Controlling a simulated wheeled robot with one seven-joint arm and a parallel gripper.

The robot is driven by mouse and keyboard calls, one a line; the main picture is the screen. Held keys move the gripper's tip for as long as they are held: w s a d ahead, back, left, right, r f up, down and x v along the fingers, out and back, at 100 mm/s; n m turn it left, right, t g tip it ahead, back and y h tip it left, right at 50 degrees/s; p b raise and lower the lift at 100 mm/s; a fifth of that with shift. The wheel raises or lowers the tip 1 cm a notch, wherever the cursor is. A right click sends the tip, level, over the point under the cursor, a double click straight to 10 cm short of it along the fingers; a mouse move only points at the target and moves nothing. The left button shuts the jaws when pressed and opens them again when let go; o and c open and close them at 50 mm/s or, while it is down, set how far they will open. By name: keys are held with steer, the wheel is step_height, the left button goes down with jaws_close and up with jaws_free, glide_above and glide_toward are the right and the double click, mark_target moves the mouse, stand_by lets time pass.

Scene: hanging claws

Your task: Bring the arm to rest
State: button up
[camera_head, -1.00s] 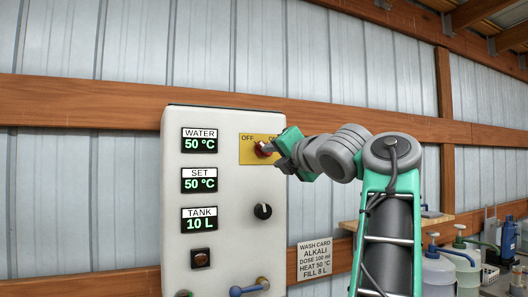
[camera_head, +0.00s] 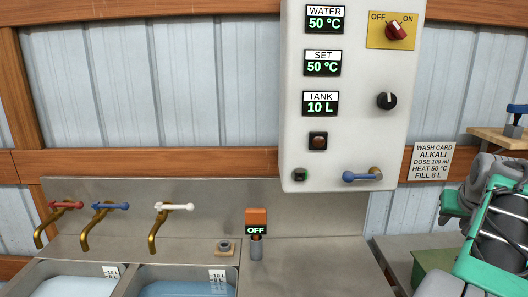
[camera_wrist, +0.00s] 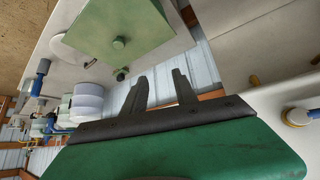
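My gripper (camera_wrist: 160,92) shows in the wrist view with its two dark fingers apart and nothing between them. In the head view, folded grey and green parts of my arm are at the lower right edge, apart from the white control panel (camera_head: 345,150); the fingers cannot be made out there. The panel carries a red switch (camera_head: 396,30) on a yellow plate marked OFF and ON. Its displays (camera_head: 322,62) read water 50 °C, set 50 °C and tank 10 L.
A steel sink (camera_head: 125,268) with several taps is at lower left. An orange-topped device (camera_head: 256,222) reading OFF stands beside it. A wash card (camera_head: 432,160) hangs right of the panel. In the wrist view, a green box (camera_wrist: 120,35) lies beyond my fingers.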

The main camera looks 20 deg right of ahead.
steer(key=s+a+f+n+g+y, duration=0.1)
steer(key=s+a+f+g+y, duration=0.1)
steer(key=a+f, duration=1.1)
steer(key=s+a+f+g+y, duration=0.25)
steer(key=a+f, duration=0.55)
steer(key=a, duration=0.9)
steer(key=w+a+r+n+t, duration=0.1)
steer(key=a+n, duration=0.2)
steer(key=a, duration=0.6)
steer(key=w+a+r+n+t, duration=0.1)
steer(key=a+n, duration=0.3)
steer(key=a, duration=0.4)
steer(key=shift+w+a+r+y, duration=0.25)
steer(key=shift+a+r+y, duration=0.1)
steer(key=shift+y, duration=0.1)
steer(key=shift+t, duration=0.25)
